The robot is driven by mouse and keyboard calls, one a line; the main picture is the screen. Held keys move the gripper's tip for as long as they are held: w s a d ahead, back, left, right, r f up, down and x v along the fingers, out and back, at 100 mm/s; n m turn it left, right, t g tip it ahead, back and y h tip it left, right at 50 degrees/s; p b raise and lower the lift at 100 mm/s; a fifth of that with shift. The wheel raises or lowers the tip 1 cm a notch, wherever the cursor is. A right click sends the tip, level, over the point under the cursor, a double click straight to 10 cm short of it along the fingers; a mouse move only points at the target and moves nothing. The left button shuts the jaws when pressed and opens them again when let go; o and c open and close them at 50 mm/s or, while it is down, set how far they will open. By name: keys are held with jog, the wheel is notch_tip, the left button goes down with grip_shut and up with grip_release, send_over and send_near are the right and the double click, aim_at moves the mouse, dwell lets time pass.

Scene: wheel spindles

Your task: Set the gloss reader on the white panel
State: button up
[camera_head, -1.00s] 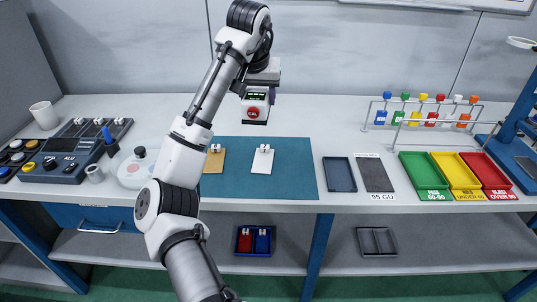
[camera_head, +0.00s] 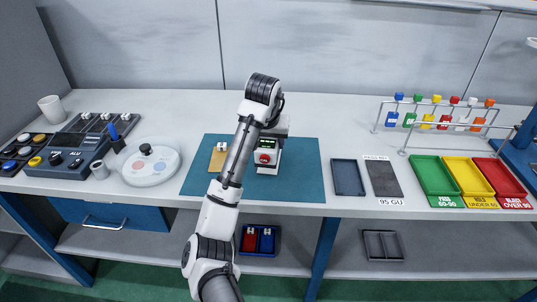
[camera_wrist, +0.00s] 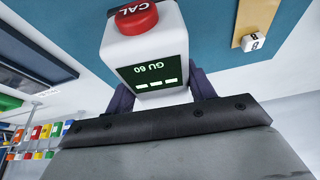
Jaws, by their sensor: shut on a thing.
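The gloss reader (camera_head: 267,158) is a white box with a red CAL button and a dark green-lit display. My gripper (camera_head: 274,132) is shut on it and holds it upright over the blue mat (camera_head: 303,180). In the wrist view the reader (camera_wrist: 147,45) sits between the two dark fingers of my gripper (camera_wrist: 163,90), its display reading GU 60. The white panel is hidden behind or under the reader. I cannot tell whether the reader's base touches it.
A tan panel (camera_head: 217,160) lies on the mat to the left. A dark empty tray (camera_head: 347,177) and a grey 95 GU plate (camera_head: 383,178) are to the right, then green (camera_head: 435,176), yellow and red trays. A round white dish (camera_head: 151,168) stands left of the mat.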

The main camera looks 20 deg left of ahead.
aim_at(266, 142)
jog(key=shift+f+p, duration=0.45)
jog(key=shift+f, duration=1.9)
jog(key=o, duration=1.3)
jog(key=shift+f, duration=0.15)
jog(key=v, duration=1.1)
jog(key=shift+a, duration=0.1)
jog(key=shift+s+r, duration=0.25)
jog(key=shift+r, duration=0.35)
